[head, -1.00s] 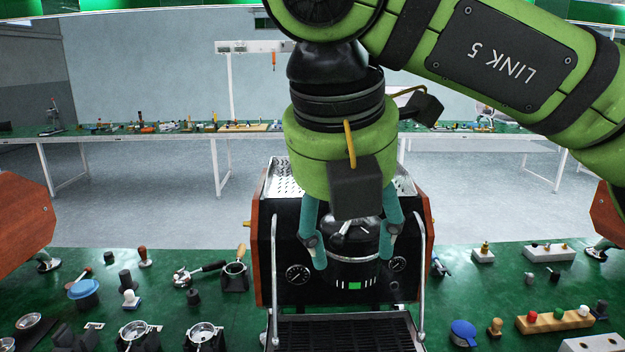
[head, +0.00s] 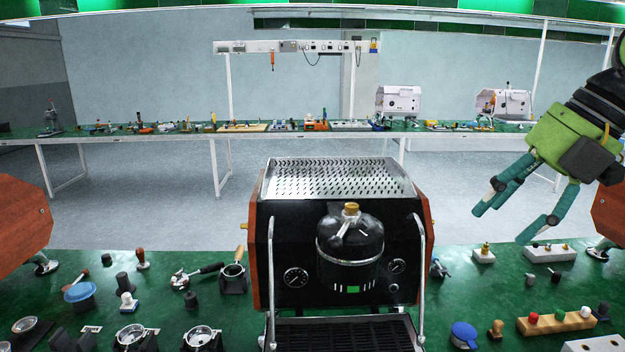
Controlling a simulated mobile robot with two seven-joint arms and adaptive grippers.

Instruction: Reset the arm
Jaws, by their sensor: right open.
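My right gripper (head: 510,215) is at the right of the head view, raised above the right part of the green table. Its teal fingers are spread apart with nothing between them. The espresso machine (head: 256,272) stands at the middle of the table, black with wood-coloured sides and a perforated metal top. A round black unit with a brass knob (head: 350,252) sits on its front, and the gripper is well clear of it. My left gripper does not show.
The green table (head: 480,275) holds a portafilter (head: 200,272), a blue-lidded cup (head: 82,294) and a tamper (head: 143,258) at left. At right are a blue round item (head: 463,334) and a wooden block with coloured knobs (head: 556,321). The space above the machine is clear.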

